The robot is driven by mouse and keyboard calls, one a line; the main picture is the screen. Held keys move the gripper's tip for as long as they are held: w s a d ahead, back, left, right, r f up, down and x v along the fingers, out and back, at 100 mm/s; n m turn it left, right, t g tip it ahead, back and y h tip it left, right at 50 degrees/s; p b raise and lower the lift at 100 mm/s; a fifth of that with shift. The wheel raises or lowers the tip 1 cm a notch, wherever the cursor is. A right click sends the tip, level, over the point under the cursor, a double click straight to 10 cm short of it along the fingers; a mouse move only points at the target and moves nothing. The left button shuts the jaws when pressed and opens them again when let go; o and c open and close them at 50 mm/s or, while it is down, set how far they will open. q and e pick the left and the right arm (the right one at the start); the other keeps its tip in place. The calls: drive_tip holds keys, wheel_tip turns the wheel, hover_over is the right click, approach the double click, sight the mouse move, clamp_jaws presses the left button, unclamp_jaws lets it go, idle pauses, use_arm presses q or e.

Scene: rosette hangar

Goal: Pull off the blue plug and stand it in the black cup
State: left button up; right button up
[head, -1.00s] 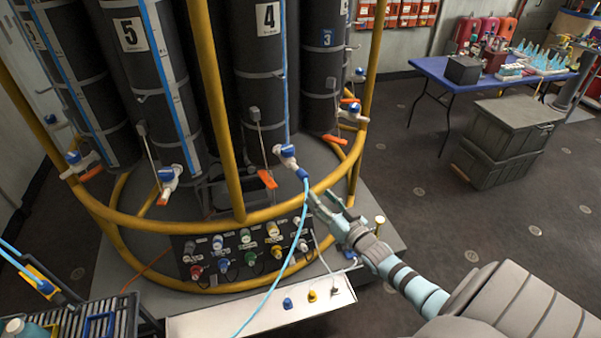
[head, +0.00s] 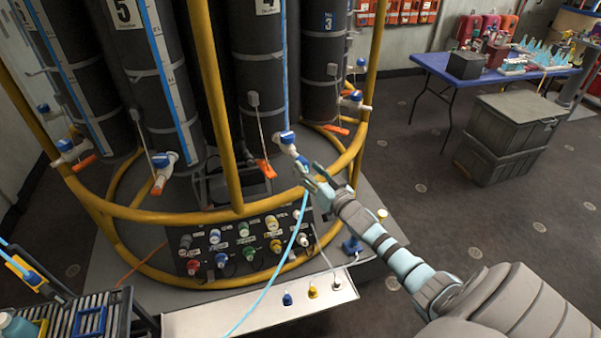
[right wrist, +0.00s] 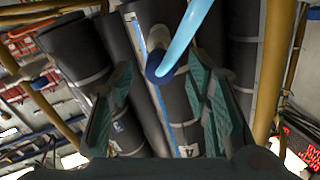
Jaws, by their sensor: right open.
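The blue plug (head: 301,163) sits at the white valve outlet low on the cylinder marked 4, with a light blue hose (head: 268,286) hanging from it. My right gripper (head: 315,178) is at the plug, its fingers pointing up and left toward it. In the right wrist view the gripper (right wrist: 163,100) is open, and the dark blue plug end (right wrist: 160,72) with its hose shows between and beyond the finger tips. I cannot tell whether a finger touches it. My left gripper is not in view. I cannot make out the black cup.
A yellow tubular rail (head: 262,211) curves around the cylinders close to my right gripper. A connector panel (head: 206,268) lies below. A white ledge (head: 200,321) carries small blue and yellow plugs. A dark rack (head: 68,325) is at lower left. Open floor lies right.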

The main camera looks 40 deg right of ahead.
drive_tip(key=shift+w+d, duration=0.15)
drive_tip(key=shift+w, duration=0.65)
drive_tip(key=shift+w+r, duration=0.1)
drive_tip(key=shift+w, duration=0.4)
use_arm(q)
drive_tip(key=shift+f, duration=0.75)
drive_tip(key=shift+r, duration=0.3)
use_arm(e)
clamp_jaws()
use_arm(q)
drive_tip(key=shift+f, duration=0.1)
